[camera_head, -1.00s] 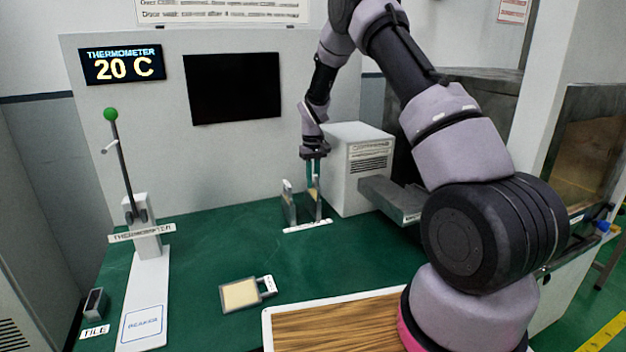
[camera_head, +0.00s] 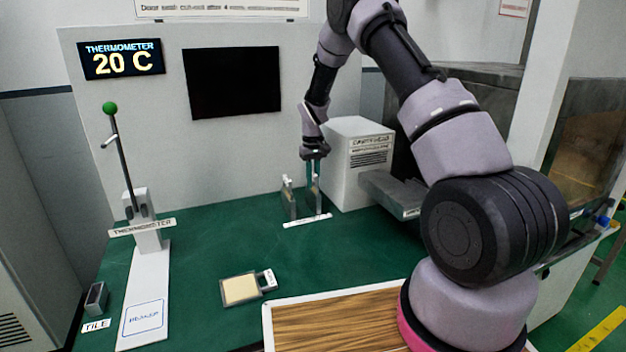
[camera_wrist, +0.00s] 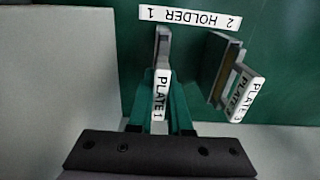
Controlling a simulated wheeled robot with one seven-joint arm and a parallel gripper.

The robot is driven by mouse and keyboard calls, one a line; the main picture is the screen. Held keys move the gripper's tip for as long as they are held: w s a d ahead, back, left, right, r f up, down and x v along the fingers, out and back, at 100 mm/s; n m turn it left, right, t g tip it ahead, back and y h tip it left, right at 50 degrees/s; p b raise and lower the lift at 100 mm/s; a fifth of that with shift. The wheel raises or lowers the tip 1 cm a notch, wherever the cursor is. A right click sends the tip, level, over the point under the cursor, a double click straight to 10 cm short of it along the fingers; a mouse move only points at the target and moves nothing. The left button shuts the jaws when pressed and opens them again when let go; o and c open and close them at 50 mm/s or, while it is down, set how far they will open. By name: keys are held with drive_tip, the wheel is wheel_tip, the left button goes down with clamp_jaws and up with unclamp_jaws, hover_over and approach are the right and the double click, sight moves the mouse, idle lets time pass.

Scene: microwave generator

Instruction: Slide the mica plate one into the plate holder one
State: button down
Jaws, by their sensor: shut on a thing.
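My gripper (camera_head: 315,184) points down at the back of the green table, beside a white box. Its teal fingers, also in the wrist view (camera_wrist: 161,115), are shut on mica plate one (camera_wrist: 161,95), labelled PLATE 1. The plate stands nearly edge-on, upright, at the "1" side of the holder label (camera_wrist: 190,17). Plate holder one (camera_wrist: 163,45) seems to be the grey piece in line with the plate; I cannot tell how deep the plate sits in it. The other holder (camera_wrist: 222,70), on the "2" side, has a labelled plate in it.
Another framed plate (camera_head: 240,289) lies flat on the table in front. A wooden-topped tray (camera_head: 340,325) is at the front edge. The white box (camera_head: 358,165) stands close right of the holders. The thermometer stand (camera_head: 148,235) is at left. Mid-table is clear.

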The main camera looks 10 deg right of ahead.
drive_tip(key=c, duration=0.8)
unclamp_jaws()
drive_tip(key=shift+f, duration=0.1)
drive_tip(key=shift+o, duration=0.2)
